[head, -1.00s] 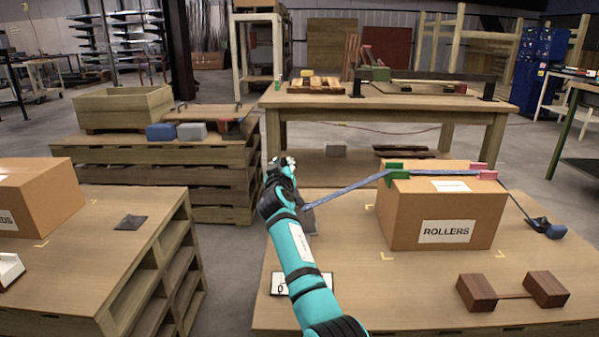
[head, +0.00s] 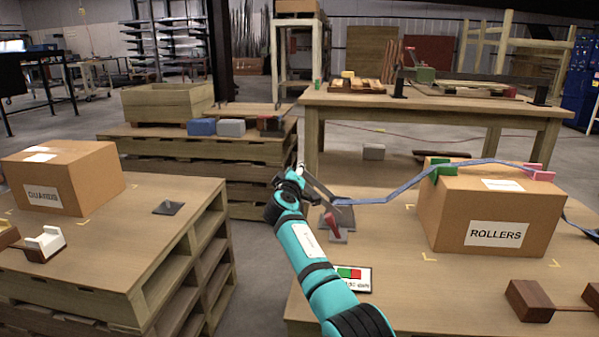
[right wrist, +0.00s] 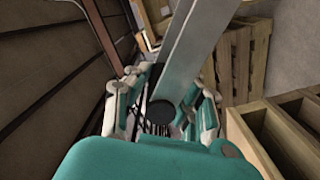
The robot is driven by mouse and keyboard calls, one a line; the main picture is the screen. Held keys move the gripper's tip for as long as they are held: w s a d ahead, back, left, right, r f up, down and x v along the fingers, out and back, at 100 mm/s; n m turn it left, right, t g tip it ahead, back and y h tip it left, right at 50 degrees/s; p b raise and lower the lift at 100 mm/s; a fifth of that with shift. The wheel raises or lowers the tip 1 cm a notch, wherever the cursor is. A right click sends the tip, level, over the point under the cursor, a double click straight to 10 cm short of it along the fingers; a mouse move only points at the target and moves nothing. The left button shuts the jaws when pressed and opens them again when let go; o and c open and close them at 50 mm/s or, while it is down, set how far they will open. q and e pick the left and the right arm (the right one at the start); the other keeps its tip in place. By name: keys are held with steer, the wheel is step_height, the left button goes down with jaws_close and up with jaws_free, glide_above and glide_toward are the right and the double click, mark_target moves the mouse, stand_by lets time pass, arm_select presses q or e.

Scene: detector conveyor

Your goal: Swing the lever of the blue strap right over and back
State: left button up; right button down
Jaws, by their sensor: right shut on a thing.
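The blue strap (head: 385,196) runs from the left over the cardboard box marked ROLLERS (head: 482,205). It passes a green corner piece (head: 440,170) and a pink one (head: 540,174), bowing up between them. At its left end is a grey metal lever (head: 320,188), tilted. My right gripper (head: 297,174) is at the lever's upper left end. In the right wrist view my right gripper (right wrist: 175,105) is shut on the flat grey lever (right wrist: 195,55), with a dark round part between the fingers. My left gripper is out of view.
A red-handled piece on a grey plate (head: 334,226) stands just below the lever. A sign with green and red patches (head: 350,278) lies beside my arm. A brown wooden block (head: 530,300) is at front right. An aisle separates this table from the left pallet table (head: 120,240).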

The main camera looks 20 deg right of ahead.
steer(key=shift+a+r, duration=0.15)
steer(key=shift+a, duration=0.05)
steer(key=c, duration=1.2)
jaws_free()
steer(key=shift+w, duration=0.1)
steer(key=shift+o, duration=0.2)
steer(key=shift+a, duration=0.1)
steer(key=v, duration=1.2)
